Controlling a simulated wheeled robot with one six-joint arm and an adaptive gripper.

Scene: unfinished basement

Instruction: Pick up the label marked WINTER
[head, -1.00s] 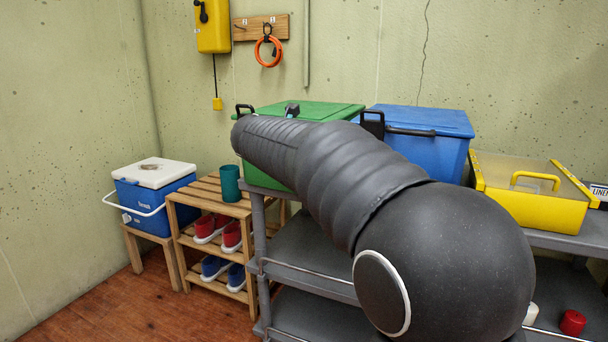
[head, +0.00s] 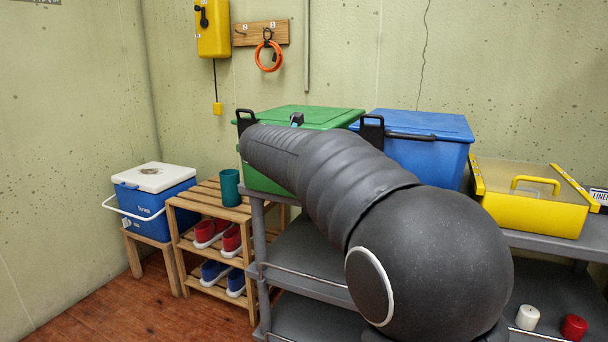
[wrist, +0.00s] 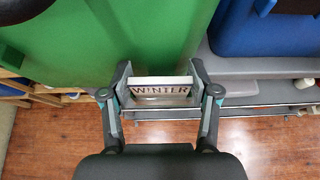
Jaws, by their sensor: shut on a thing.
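The WINTER label (wrist: 160,91) is a white plate with dark letters, seen in the wrist view. It sits between the two fingers of my gripper (wrist: 160,98), which is shut on it at its left and right ends. The label is in front of the green bin (wrist: 70,50); I cannot tell whether it still touches the bin. In the head view the green bin (head: 318,116) stands on the grey shelf, and my arm hides its front, the label and my fingers.
A blue bin (head: 425,125) stands right of the green one, then a yellow box (head: 530,212) with a handle. A wooden rack (head: 205,197) holds a teal cup (head: 230,187) and shoes. A cooler (head: 155,190) is at the left. Open floor lies front left.

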